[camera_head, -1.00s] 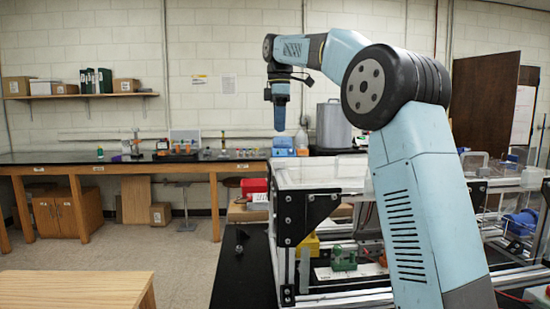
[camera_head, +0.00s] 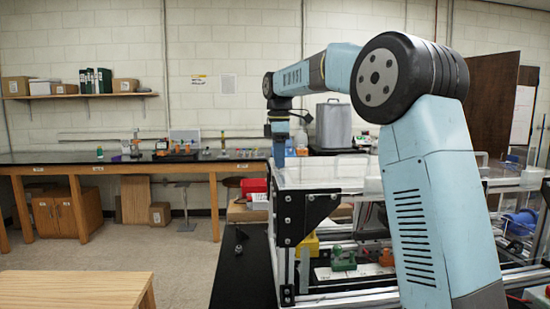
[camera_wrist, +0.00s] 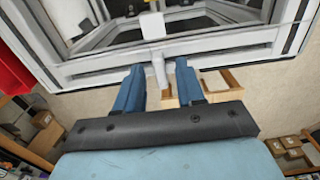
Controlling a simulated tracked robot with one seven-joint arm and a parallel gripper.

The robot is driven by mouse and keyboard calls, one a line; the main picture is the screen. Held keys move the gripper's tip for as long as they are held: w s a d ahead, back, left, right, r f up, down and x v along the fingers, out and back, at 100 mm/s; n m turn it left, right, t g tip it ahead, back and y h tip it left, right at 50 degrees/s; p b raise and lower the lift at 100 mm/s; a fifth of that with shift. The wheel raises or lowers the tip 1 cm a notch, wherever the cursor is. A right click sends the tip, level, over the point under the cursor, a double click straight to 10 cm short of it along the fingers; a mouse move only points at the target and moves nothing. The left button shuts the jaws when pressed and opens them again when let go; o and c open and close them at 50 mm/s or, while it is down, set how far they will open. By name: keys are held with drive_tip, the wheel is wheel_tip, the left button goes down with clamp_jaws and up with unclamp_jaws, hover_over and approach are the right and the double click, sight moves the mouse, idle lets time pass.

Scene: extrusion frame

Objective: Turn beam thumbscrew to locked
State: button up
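The extrusion frame (camera_head: 287,222) stands right of centre in the head view. Its pale bars fill the top of the wrist view (camera_wrist: 220,58). A pale grey upright piece (camera_wrist: 158,62) on the near bar may be the beam thumbscrew, but I cannot tell for sure. My gripper (camera_wrist: 157,78) is open, with its two blue fingers on either side of that piece and a visible gap to each. In the head view my gripper (camera_head: 279,158) points down at the frame's far left top corner. No thumbscrew can be made out there.
A red box (camera_head: 255,190) sits beside the frame, and a red thing (camera_wrist: 14,70) shows at the wrist view's left edge. A grey metal canister (camera_head: 334,124) stands behind. Green (camera_head: 343,259) and yellow (camera_head: 308,244) parts sit inside the frame. Open floor (camera_head: 190,255) lies to the left.

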drive_tip(key=shift+c, duration=0.2)
clamp_jaws()
